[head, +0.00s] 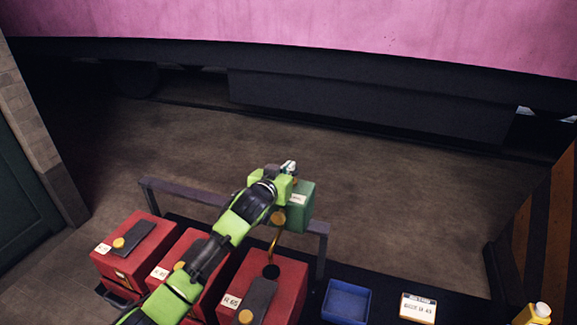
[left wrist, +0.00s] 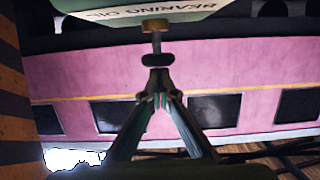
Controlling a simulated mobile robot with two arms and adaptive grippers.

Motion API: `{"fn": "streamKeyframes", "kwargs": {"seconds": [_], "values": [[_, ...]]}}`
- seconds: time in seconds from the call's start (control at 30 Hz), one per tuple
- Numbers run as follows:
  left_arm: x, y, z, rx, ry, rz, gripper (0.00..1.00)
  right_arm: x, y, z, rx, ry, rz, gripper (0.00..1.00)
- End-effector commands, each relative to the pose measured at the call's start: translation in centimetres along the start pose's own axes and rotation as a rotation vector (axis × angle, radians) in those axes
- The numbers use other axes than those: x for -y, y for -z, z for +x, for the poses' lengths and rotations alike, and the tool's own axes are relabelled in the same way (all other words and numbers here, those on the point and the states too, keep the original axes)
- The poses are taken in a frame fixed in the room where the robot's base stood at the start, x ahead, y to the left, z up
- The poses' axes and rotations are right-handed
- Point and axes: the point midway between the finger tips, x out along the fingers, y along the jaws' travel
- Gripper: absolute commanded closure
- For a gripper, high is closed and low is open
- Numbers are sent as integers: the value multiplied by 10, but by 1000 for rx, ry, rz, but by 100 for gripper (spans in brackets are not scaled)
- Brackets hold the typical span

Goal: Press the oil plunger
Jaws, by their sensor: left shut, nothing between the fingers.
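The green bearing oil box (head: 302,205) stands behind the red boxes, with a small white label. In the left wrist view the box (left wrist: 125,14) shows at the top, its "BEARING OIL" lettering upside down. The oil plunger (left wrist: 156,60) has a dark knob on a thin stem, rising from a brass collar (left wrist: 155,27). My left gripper (left wrist: 158,88) is shut and empty, its fingertips in line with the knob and very close to it. I cannot tell whether they touch. My right gripper is not in view.
A brass spout (head: 274,240) runs from the green box toward a hole in the right red box (head: 287,284). More red boxes (head: 137,238) stand left. A blue tray (head: 347,302), a label card (head: 418,308) and a yellow bottle (head: 533,314) are right. A grey rail (head: 180,196) runs behind.

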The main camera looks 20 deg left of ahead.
Motion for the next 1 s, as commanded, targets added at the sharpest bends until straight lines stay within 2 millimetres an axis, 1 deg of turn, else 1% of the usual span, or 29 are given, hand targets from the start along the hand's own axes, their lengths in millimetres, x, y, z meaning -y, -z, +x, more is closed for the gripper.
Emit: {"fn": "streamKeyframes", "kwargs": {"seconds": [0.27,0.37,0.5,0.57,0.87,1.0], "values": [[0,-1,0,1,0,0,100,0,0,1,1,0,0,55],[0,-9,2,2,0,-1,100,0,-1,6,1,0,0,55],[0,-28,7,5,0,-1,100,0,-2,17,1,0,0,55],[0,-32,8,5,0,-2,100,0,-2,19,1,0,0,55],[0,-32,7,10,0,0,100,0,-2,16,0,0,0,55],[0,-26,6,11,1,0,100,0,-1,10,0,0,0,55]]}}
